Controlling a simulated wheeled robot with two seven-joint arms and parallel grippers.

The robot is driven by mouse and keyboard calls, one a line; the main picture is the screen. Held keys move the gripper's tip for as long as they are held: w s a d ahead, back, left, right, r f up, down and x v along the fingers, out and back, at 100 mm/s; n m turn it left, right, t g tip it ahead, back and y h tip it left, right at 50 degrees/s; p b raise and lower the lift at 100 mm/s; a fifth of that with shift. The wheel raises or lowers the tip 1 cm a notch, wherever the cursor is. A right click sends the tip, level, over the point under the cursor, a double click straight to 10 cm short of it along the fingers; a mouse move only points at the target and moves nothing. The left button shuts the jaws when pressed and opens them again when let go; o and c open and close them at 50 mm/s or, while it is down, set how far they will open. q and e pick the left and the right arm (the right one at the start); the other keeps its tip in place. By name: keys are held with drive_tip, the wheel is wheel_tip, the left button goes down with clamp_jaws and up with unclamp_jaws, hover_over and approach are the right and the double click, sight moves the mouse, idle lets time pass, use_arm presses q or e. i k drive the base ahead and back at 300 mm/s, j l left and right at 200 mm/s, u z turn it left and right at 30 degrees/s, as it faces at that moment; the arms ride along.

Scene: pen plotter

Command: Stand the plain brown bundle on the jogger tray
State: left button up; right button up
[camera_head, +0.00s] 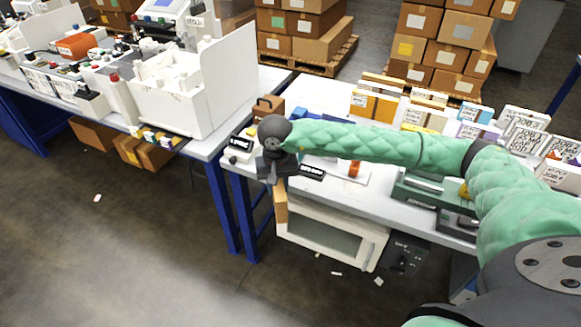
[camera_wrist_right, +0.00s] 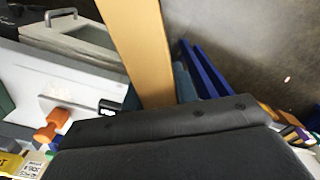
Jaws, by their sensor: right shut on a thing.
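My right gripper (camera_head: 274,180) hangs past the near left end of the right table and is shut on a plain tan-brown slab, the brown bundle (camera_head: 280,203). The bundle hangs upright below the jaws, clear of the table. In the right wrist view the bundle (camera_wrist_right: 140,45) is a long bare strip rising behind the dark gripper body; the fingertips are hidden. A white open tray with tall back and side walls (camera_head: 226,80) stands on the left table, apart from the gripper; I cannot tell for sure that it is the jogger tray. My left gripper is not in view.
The right table (camera_head: 312,92) carries labelled bundles (camera_head: 375,105), an orange-knobbed device (camera_head: 354,168) and a green machine (camera_head: 420,187). A white windowed cabinet (camera_head: 330,235) is below its front edge. A gap separates the two tables. The floor at the front left is mostly clear.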

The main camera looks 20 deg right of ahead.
sight(445, 190)
drive_tip(key=z, duration=0.8)
